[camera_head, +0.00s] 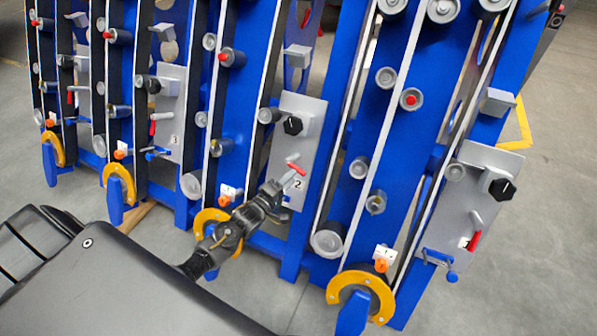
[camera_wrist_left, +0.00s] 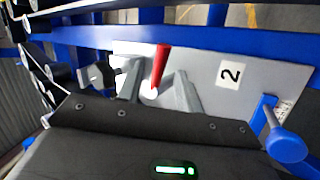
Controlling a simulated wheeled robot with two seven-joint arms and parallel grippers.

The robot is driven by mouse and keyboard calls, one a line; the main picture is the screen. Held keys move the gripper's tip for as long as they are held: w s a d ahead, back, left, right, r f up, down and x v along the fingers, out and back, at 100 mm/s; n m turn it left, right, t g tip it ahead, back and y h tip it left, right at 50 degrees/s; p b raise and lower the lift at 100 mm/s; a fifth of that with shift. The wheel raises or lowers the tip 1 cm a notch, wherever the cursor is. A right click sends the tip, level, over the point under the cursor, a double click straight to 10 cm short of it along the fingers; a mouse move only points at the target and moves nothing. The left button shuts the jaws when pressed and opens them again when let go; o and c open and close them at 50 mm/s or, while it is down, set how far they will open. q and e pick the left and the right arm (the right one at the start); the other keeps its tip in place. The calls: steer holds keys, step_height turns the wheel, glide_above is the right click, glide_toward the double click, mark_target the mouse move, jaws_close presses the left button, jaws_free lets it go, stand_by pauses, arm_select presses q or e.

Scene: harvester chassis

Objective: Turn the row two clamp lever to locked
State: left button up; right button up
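The row two clamp lever (camera_head: 297,169) is a small red handle on a grey panel (camera_head: 315,112) marked "2". In the left wrist view the red lever (camera_wrist_left: 161,62) points up from a pale round pivot, near the label "2". My left gripper (camera_head: 284,182) is at the panel, just beside the lever. In the left wrist view its two grey fingers (camera_wrist_left: 158,82) stand apart, one on each side of the lever's lower end, with visible gaps. Contact cannot be made out. My right gripper is not in view.
A black knob (camera_head: 293,126) sits above the lever on the same panel. Another panel (camera_head: 455,222) with a red lever stands to the right. Blue frames with rollers and yellow rings (camera_head: 362,283) surround the arm. A blue knob (camera_wrist_left: 286,145) is at right in the wrist view.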

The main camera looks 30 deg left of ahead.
mark_target(299, 169)
arm_select(q)
steer(key=w, duration=0.3)
steer(key=w+d, duration=0.1)
steer(key=w, duration=0.1)
steer(key=shift+r, duration=0.1)
jaws_close()
